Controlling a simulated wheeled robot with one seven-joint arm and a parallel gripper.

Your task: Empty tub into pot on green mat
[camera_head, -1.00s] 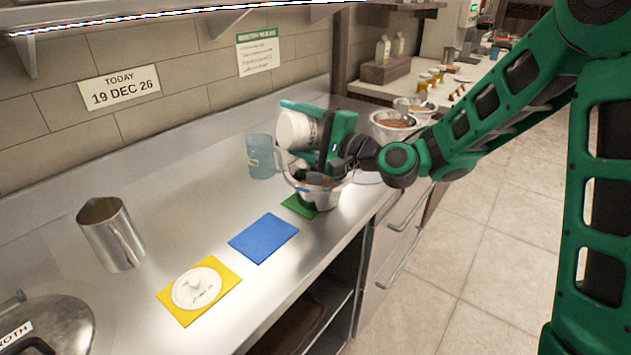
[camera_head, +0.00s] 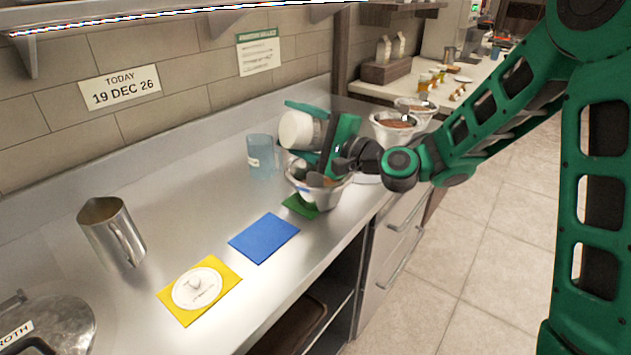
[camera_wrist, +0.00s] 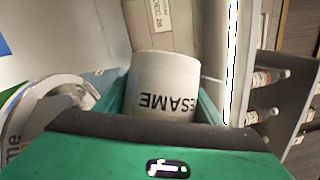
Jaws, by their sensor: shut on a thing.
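My gripper (camera_head: 322,140) is shut on a white tub (camera_head: 297,130). In the wrist view the tub (camera_wrist: 163,85) sits between the green fingers, with the word SESAME upside down on its side. The tub is tilted and held over a metal pot (camera_head: 318,190). The pot stands on the green mat (camera_head: 299,206) and shows brownish contents near its rim. The tub's mouth and what is inside it are hidden, and I cannot tell whether anything is pouring.
A blue mat (camera_head: 264,238) lies bare. A yellow mat (camera_head: 228,284) bears a white lid (camera_head: 198,289). A blue clear jug (camera_head: 261,157) stands behind the pot. A steel pitcher (camera_head: 112,232) stands left. More bowls (camera_head: 393,127) stand beyond. The counter's middle is clear.

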